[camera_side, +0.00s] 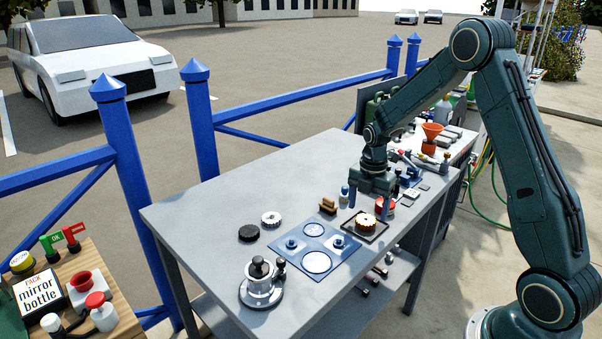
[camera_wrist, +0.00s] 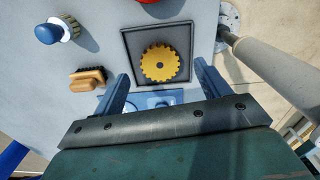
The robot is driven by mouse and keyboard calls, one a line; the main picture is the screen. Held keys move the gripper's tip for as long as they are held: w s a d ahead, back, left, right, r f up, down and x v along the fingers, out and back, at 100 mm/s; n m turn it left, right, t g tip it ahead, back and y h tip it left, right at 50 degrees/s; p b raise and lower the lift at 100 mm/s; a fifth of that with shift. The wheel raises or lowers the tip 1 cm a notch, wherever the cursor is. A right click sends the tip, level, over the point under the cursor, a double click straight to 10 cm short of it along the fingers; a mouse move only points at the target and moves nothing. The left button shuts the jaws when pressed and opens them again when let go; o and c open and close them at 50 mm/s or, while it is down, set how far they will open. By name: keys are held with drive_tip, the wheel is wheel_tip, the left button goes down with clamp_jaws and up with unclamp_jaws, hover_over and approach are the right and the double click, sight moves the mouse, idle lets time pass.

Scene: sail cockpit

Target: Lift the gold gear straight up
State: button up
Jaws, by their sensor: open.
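The gold gear (camera_wrist: 160,63) lies flat in a dark square tray (camera_wrist: 129,42) in the wrist view. In the side view the gold gear (camera_side: 365,220) sits in the same tray (camera_side: 378,236) near the right edge of the grey table. My gripper (camera_side: 367,204) is above the table, close over the tray area. In the wrist view my gripper (camera_wrist: 160,82) has its two fingers spread apart, with nothing between them. The gear lies ahead of the fingers in that view, and I see no contact.
A wooden brush (camera_wrist: 88,78) and a blue-handled brush (camera_wrist: 58,30) lie left of the tray. A red round item (camera_side: 385,205) stands behind it. A blue plate with round outlines (camera_side: 289,230) lies in front. The table's left part (camera_side: 200,215) is clear.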

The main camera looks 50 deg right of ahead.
sight(366, 219)
drive_tip(key=shift+f, duration=1.5)
drive_tip(key=shift+c, duration=0.2)
drive_tip(key=c, duration=1.1)
